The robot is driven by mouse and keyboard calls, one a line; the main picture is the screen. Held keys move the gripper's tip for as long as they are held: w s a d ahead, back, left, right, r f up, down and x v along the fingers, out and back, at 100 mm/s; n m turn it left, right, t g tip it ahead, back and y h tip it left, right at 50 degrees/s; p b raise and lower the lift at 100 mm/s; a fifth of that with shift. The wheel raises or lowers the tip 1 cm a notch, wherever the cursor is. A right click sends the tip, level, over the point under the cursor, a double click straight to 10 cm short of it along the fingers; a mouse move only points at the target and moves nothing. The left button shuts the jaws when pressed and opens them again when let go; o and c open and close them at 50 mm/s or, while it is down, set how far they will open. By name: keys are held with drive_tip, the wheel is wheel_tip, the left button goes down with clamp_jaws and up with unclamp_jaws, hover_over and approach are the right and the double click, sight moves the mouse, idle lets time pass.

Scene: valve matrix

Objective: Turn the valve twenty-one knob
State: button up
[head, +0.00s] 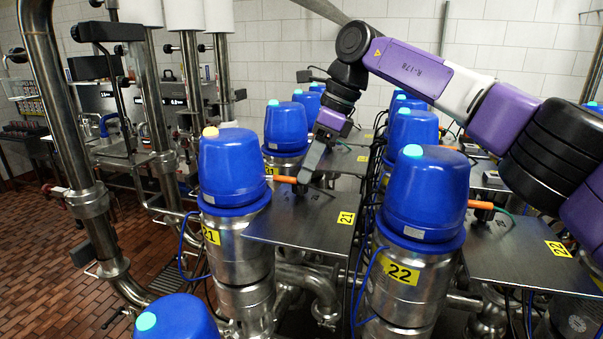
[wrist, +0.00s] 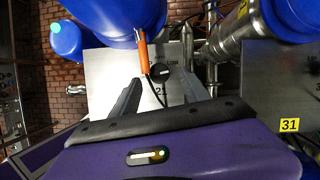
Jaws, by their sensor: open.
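Valve twenty-one has a blue cap (head: 232,168) with a yellow light on top and a yellow 21 label. Its dark metal plate (head: 285,222) extends to the right and carries another 21 label. The small round black knob (wrist: 160,71) shows in the wrist view on the grey plate, beside an orange connector (wrist: 143,50) with a black cable. My gripper (head: 304,180) points down at the plate, close to the orange connector. In the wrist view the open fingers of my gripper (wrist: 162,82) lie either side of the knob, apart from it. The knob cannot be made out in the head view.
Valve twenty-two (head: 425,190) stands close to the right, with its own plate (head: 530,250). More blue-capped valves (head: 286,125) stand behind. Thick steel pipes (head: 65,110) rise at the left. Brick floor (head: 50,240) is open at the lower left.

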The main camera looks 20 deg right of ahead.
sight(300, 188)
drive_tip(key=shift+p+x, duration=0.3)
drive_tip(key=shift+x, duration=1.4)
clamp_jaws()
